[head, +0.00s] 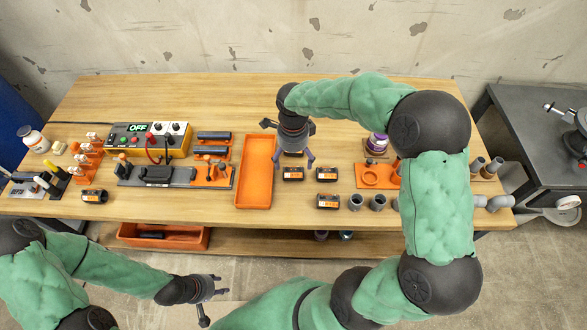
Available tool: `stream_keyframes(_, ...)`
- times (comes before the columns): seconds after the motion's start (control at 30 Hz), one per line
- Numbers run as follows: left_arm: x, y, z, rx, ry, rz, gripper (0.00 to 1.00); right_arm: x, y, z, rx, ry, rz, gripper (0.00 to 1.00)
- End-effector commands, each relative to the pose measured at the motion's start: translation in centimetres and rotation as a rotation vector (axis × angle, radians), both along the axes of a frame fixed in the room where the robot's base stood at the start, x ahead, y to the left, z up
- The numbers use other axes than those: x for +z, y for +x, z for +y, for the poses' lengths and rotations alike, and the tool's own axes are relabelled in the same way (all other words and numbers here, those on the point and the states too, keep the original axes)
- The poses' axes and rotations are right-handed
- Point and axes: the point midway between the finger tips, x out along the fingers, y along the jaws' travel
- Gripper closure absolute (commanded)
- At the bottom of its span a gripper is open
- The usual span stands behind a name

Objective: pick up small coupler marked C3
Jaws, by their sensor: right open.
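Several small dark couplers with orange label bands lie on the wooden table. One coupler (293,174) is just in front of my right gripper, a second coupler (327,174) is to its right, and a third coupler (328,202) is nearer the front edge. Another coupler (94,196) lies far left. The labels are too small to read, so I cannot tell which is C3. My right gripper (295,157) is open, pointing down over the table behind the first coupler; its fingers hide part of what is beneath. My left gripper (217,287) is open and empty, in front of the table.
An orange tray (257,172) stands left of the couplers. Grey pipe pieces (355,202) stand at the front right. A control box (148,138) reads OFF. An orange bin (163,237) sits below.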

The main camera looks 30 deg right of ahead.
Motion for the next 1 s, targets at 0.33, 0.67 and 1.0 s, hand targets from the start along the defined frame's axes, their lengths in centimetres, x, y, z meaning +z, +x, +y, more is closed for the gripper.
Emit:
stream_keyframes(0.33,-1.4,0.0,0.0,0.0,0.0,0.0,0.6,-4.4,0.0,0.0,0.0,0.0,0.001,0.08)
stream_keyframes(0.67,-3.3,0.0,0.0,0.0,0.0,0.0,0.6,-8.1,0.3,-0.3,0.0,0.001,0.003,0.08)
stream_keyframes(1.0,-3.6,0.0,0.0,0.0,0.0,0.0,0.6,-9.4,0.4,-0.2,0.0,0.001,0.0,0.08)
